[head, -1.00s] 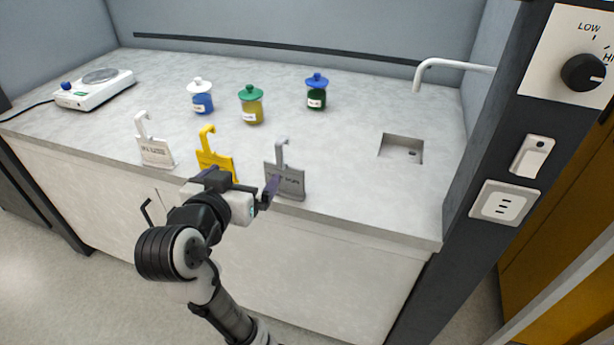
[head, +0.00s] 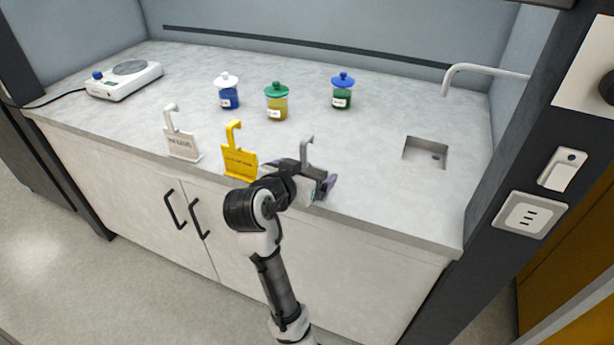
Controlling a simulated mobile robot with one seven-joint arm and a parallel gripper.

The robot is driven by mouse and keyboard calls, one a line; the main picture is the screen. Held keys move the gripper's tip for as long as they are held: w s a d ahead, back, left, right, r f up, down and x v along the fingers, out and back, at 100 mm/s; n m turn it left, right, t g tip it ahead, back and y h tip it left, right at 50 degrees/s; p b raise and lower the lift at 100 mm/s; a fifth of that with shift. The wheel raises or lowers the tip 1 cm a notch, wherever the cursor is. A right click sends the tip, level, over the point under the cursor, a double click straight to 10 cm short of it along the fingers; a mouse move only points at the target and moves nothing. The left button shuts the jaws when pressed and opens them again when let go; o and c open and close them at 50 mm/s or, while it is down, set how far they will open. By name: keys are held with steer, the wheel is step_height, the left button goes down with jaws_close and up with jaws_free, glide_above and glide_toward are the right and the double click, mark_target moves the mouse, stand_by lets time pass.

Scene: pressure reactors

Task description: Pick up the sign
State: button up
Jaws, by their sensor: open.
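Three signs with hooked tops stand in a row near the front edge of the counter. The white sign (head: 183,146) is at the left, the yellow sign (head: 239,165) is in the middle, and the grey sign (head: 307,150) is at the right. My gripper (head: 311,173) is open in front of the grey sign and hides most of its plate; only the hook and upper part show. I cannot tell whether the fingers touch it. The yellow sign stands just left of my gripper, its lower right edge close to my arm.
Behind the signs stand a white-lidded blue jar (head: 228,94), a green-lidded yellow jar (head: 277,104) and a blue-lidded green jar (head: 342,94). A hotplate (head: 125,82) is at back left. A sink (head: 425,152) and faucet (head: 480,72) are at right.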

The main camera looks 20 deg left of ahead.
mark_target(310, 167)
steer(key=x, duration=0.3)
steer(key=shift+w, duration=0.25)
steer(key=c, duration=0.9)
steer(key=shift+r, duration=0.1)
step_height(310, 167, up, 20)
steer(key=shift+f, duration=0.1)
